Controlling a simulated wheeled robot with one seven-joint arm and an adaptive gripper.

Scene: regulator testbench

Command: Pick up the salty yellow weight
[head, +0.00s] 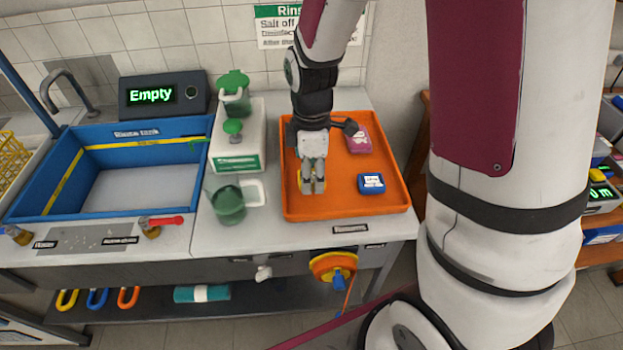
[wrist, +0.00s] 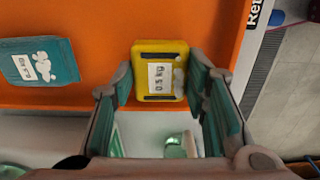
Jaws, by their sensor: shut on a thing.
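The yellow weight (wrist: 160,50) sits between the fingers of my gripper (wrist: 161,82) in the wrist view, with a white label reading about 0.5 kg and whitish patches beside the label. My gripper is shut on it, one finger at each side. In the head view my gripper (head: 313,188) points down over the left part of the orange tray (head: 335,207). Only a thin yellow edge of the weight (head: 299,181) shows there, as the fingers hide the rest. I cannot tell whether it still touches the tray.
A blue weight (head: 371,183) with white patches and a pink weight (head: 357,140) lie in the tray. Left of it are a green jug (head: 229,204) and a white box (head: 237,150). The blue rinse tank (head: 105,205) is at far left, below a display (head: 163,94) reading "Empty".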

